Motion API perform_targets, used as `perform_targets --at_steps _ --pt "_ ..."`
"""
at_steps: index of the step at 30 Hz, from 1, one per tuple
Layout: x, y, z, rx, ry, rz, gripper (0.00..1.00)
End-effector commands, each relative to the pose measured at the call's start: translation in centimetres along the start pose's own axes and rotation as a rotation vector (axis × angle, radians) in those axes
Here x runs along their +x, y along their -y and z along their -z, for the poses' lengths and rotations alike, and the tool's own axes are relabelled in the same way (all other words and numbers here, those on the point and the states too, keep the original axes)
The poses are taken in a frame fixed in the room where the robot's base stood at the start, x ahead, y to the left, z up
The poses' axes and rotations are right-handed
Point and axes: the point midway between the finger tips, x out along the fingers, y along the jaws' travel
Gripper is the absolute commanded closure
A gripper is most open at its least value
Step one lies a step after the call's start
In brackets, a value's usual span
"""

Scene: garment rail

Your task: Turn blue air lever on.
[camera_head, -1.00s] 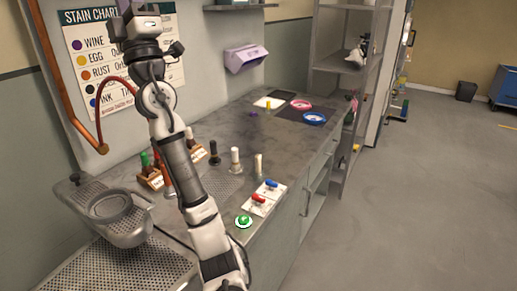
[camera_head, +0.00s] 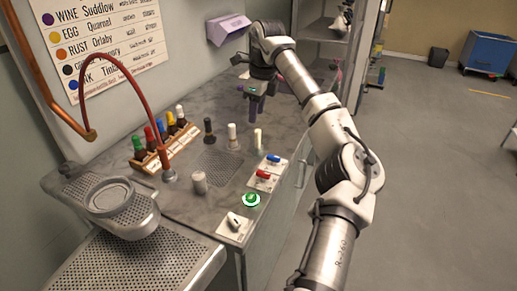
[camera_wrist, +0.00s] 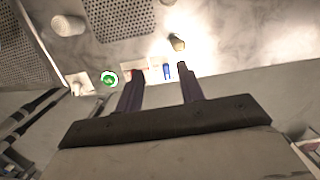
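The blue lever (camera_head: 273,158) sits on a small white plate near the counter's right edge, behind the red lever (camera_head: 263,174). In the wrist view the blue lever (camera_wrist: 167,71) shows between my fingertips in the picture. My gripper (camera_head: 253,108) points down above the counter, behind the levers, apart from them. In the wrist view my gripper (camera_wrist: 160,72) has its two dark fingers spread with nothing between them. The left finger hides part of the red lever's plate.
A cream-topped post (camera_head: 258,139) stands close behind the blue lever, with a white-topped post (camera_head: 232,137) to its left. A green button (camera_head: 251,199) and a white lever (camera_head: 234,221) lie in front. A bottle rack (camera_head: 165,146) stands left.

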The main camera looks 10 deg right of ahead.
Motion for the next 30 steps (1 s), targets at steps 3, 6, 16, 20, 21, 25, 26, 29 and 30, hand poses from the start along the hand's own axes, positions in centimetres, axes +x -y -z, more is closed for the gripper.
perform_targets --at_steps 3,6,16,20,21,25,26,29,30 --pt "-0.5 0.7 4.8 0.042 -0.113 -0.023 0.62" --pt "-0.5 0.8 6.3 0.052 -0.149 -0.034 0.62" --pt "4.5 0.5 7.0 0.051 -0.148 -0.04 0.62" --pt "7.3 0.3 7.3 0.05 -0.146 -0.04 0.62" --pt "8.1 0.3 7.4 0.051 -0.146 -0.04 0.62" --pt "10.4 0.2 7.8 0.051 -0.145 -0.039 0.62" --pt "10.8 0.2 7.8 0.051 -0.145 -0.039 0.62" --pt "12.0 0.2 8.0 0.052 -0.145 -0.037 0.62" --pt "12.3 0.2 8.0 0.052 -0.145 -0.037 0.62"
